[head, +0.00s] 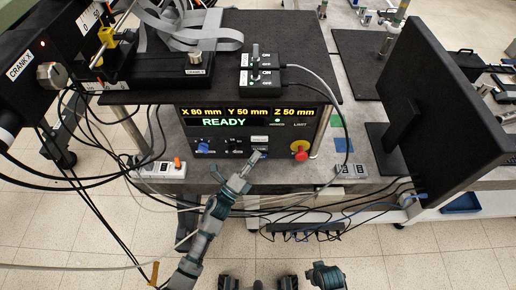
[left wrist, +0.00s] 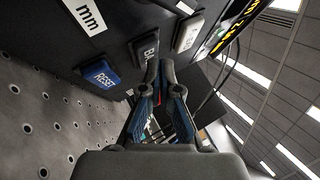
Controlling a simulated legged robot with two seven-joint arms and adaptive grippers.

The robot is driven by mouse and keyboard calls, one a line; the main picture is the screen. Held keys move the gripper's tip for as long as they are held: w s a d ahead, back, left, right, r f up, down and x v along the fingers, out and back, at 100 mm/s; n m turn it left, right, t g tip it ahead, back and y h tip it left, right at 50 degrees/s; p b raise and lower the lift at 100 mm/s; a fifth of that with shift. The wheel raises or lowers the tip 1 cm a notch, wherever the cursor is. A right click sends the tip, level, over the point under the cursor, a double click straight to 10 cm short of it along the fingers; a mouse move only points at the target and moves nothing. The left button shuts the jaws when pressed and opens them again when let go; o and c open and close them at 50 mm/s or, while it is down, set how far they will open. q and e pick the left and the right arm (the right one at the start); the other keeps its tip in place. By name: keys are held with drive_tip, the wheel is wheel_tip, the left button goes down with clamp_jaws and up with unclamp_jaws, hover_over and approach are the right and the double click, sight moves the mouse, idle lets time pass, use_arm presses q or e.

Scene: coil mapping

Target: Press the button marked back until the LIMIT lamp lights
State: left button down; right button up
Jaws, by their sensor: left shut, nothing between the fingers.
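The black control panel (head: 225,142) stands at the table's front edge. Its display (head: 250,116) reads READY, with X 80, Y 50 and Z 50 mm. In the left wrist view the fingertips (left wrist: 160,66) lie close beside a dark button whose lettering starts with B (left wrist: 145,49), partly covered by the fingers. I cannot tell whether they touch. My right gripper's fingers do not show.
A blue RESET button (left wrist: 100,74) and a pale button (left wrist: 187,33) flank the lettered one. A monitor (head: 437,105) stands farther right. Cables (head: 100,182) hang at the left.

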use_arm(q)
drive_tip(key=shift+d, duration=0.4)
drive_tip(key=shift+w+a, duration=0.25)
drive_tip(key=shift+a, duration=0.05)
drive_tip(key=shift+w+d, duration=0.15)
idle(0.4)
drive_tip(key=shift+s+d, duration=0.25)
drive_tip(key=shift+s, duration=0.6)
drive_tip(key=s+p, duration=0.1)
drive_tip(key=s, duration=0.4)
